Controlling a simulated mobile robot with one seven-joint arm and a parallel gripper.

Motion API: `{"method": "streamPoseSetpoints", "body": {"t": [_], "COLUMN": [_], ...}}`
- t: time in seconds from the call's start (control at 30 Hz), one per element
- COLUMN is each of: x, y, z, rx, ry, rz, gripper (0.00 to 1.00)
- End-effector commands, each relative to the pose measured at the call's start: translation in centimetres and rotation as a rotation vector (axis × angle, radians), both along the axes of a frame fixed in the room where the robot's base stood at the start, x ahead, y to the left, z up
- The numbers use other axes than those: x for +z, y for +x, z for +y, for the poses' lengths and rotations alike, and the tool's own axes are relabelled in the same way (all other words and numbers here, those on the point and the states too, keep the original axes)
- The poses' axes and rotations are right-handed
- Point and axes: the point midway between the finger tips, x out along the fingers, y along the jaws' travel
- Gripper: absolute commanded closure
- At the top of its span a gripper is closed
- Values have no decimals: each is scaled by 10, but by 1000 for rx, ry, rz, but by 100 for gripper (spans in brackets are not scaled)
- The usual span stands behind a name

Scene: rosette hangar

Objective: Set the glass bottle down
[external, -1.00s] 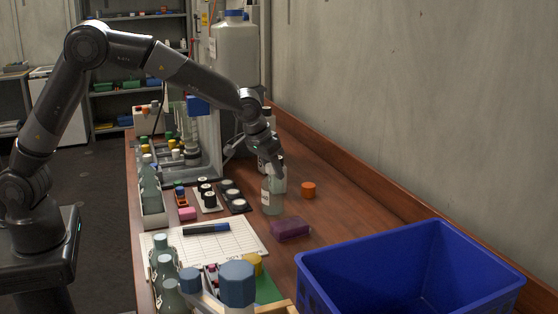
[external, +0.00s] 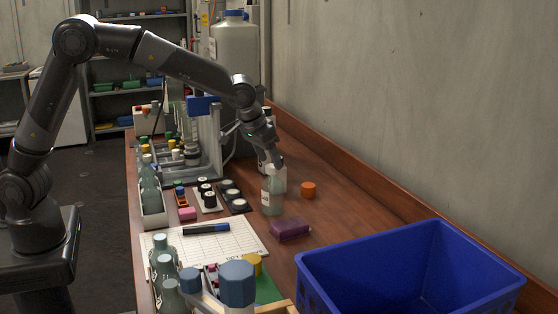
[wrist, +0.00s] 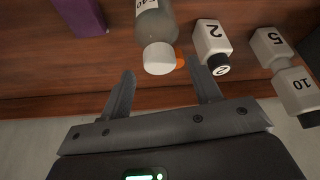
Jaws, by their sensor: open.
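The glass bottle (external: 271,196), pale green-grey with a white cap and a label, stands upright on the wooden bench. My gripper (external: 272,163) is at the bottle's cap height or just above it. In the wrist view the bottle (wrist: 154,25) lies just beyond the two spread fingertips (wrist: 163,80), its white cap toward them. The fingers are open with nothing between them, and they look clear of the bottle.
A purple block (external: 290,229) and an orange cap (external: 308,190) lie near the bottle. White numbered bottles (wrist: 212,40) stand close by. A blue crate (external: 410,270) is at the front right. A white grid sheet (external: 204,244) with a marker lies to the left.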

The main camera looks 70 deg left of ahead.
Motion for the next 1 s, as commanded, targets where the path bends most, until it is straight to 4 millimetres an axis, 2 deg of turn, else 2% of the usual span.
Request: {"method": "streamPoseSetpoints", "body": {"t": [0.03,0.2,0.43,0.57,0.67,0.77,1.0], "x": [13,45,70,81,95,111,140], "y": [-5,-18,-29,-39,-59,-90,-177], "z": [-2,-5,-8,-2,10,25,58], "rx": [-1,-2,-1,-3,-13,-30,-88], "ry": [-2,-1,1,-5,-17,-32,-54], "rz": [-4,-2,-1,-1,-4,-8,-24], "gripper": [43,43,43,43,43,43,43]}}
